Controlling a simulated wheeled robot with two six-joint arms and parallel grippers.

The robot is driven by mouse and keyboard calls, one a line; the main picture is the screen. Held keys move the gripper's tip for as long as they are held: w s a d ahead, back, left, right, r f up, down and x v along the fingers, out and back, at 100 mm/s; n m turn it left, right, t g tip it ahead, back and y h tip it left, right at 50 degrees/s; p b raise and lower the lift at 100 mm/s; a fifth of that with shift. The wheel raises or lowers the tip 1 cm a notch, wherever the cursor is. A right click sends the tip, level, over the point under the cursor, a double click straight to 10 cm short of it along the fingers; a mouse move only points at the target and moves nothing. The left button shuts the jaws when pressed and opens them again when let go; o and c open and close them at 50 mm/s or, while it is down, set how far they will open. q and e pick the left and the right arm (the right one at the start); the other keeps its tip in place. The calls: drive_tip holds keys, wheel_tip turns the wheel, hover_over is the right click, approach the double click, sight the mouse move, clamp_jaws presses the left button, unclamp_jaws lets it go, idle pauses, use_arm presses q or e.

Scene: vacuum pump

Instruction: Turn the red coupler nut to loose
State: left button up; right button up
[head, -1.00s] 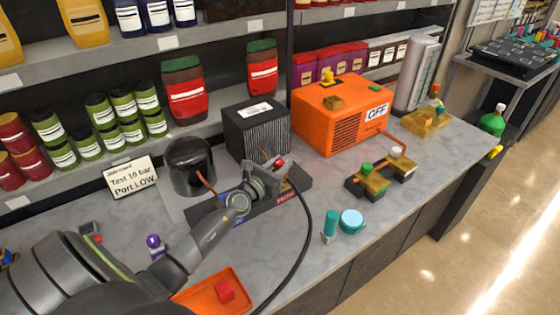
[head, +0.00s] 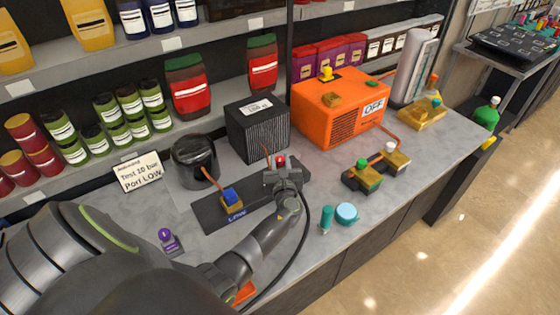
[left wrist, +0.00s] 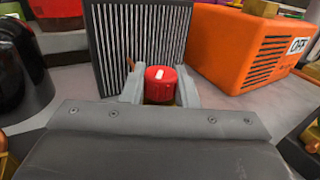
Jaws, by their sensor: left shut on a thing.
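The red coupler nut (left wrist: 161,83) is a red cap with a white mark on top. It sits between the two fingers of my left gripper (left wrist: 160,95) in the left wrist view. In the head view the red nut (head: 281,160) shows just above my left gripper (head: 283,172), on the right part of a dark base plate (head: 205,212). My left gripper is shut on it. The fingers hide the nut's sides and its fitting. My right gripper is not in view.
A black ribbed block (head: 257,130) stands right behind the nut. An orange machine (head: 340,112) marked OFF is to its right. A blue-topped fitting (head: 231,198) marked LOW sits on the plate's left part. A black hose (head: 300,235) curves down beside my arm.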

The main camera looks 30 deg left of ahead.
sight(282, 165)
use_arm(q)
drive_tip(key=shift+n+g+y+b, duration=0.95)
drive_tip(key=shift+n+g+y, duration=0.55)
drive_tip(key=shift+g+y, duration=0.15)
drive_tip(key=shift+g, duration=0.25)
drive_tip(key=o, duration=1)
drive_tip(key=shift+s+d+f, duration=0.1)
drive_tip(key=shift+s+d, duration=0.05)
drive_tip(key=shift+d, duration=0.1)
drive_tip(key=b+v, duration=0.2)
drive_tip(key=v, duration=0.4)
drive_tip(key=shift+s+d, duration=0.3)
